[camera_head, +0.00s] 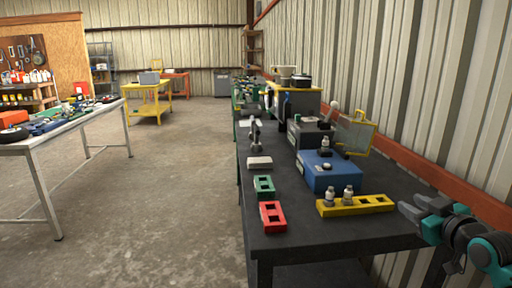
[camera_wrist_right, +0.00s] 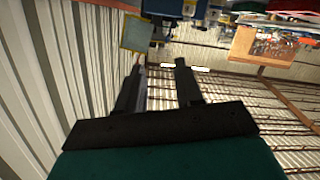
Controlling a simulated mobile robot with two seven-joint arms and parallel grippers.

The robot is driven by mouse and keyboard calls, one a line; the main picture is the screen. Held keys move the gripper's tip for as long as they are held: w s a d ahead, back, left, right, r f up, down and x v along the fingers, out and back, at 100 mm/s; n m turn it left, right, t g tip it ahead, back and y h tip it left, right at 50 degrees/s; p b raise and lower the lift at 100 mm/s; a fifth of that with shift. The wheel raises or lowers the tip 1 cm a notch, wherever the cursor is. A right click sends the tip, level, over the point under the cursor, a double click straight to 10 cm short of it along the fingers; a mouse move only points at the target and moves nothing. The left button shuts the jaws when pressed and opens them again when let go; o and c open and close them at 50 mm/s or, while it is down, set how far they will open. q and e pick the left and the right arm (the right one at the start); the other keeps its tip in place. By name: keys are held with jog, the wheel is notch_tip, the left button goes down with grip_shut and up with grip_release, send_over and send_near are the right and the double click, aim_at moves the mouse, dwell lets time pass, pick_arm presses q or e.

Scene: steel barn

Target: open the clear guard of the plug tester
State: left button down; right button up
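The plug tester seems to be the blue box (camera_head: 330,172) on the dark workbench, with a plug-like part (camera_head: 325,146) on top and a dark grey unit (camera_head: 303,137) behind it. The clear guard (camera_head: 356,134), a see-through panel in a yellow frame, stands tilted at the right of these boxes; which box it is hinged to is unclear. It also shows in the right wrist view (camera_wrist_right: 135,34). My right gripper (camera_head: 411,204) is at the bench's right edge, nearer than the guard and apart from it. Its fingers (camera_wrist_right: 160,82) are spread and empty. My left gripper is out of view.
A yellow holder (camera_head: 375,204) with two plugs lies before the blue box. Red (camera_head: 272,229) and green (camera_head: 264,195) holders and a pale block (camera_head: 260,162) lie to the left. The corrugated wall (camera_head: 440,90) runs close along the right side.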

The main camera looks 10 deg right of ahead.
jog(key=s+a+f+g+y, duration=0.15)
jog(key=s+a+f, duration=0.25)
jog(key=a+f, duration=0.5)
jog(key=s+a+f+g, duration=0.2)
jog(key=s+a+f, duration=0.3)
jog(key=f, duration=0.7)
jog(key=s+a+f+g+y, duration=0.1)
jog(key=s+a+f, duration=0.3)
jog(key=a, duration=0.4)
jog(key=s+a+f+y, duration=0.1)
jog(key=s+a+f, duration=0.3)
jog(key=a, duration=0.4)
jog(key=shift+s+g, duration=0.35)
jog(key=shift+s, duration=0.55)
jog(key=shift+w+d, duration=0.1)
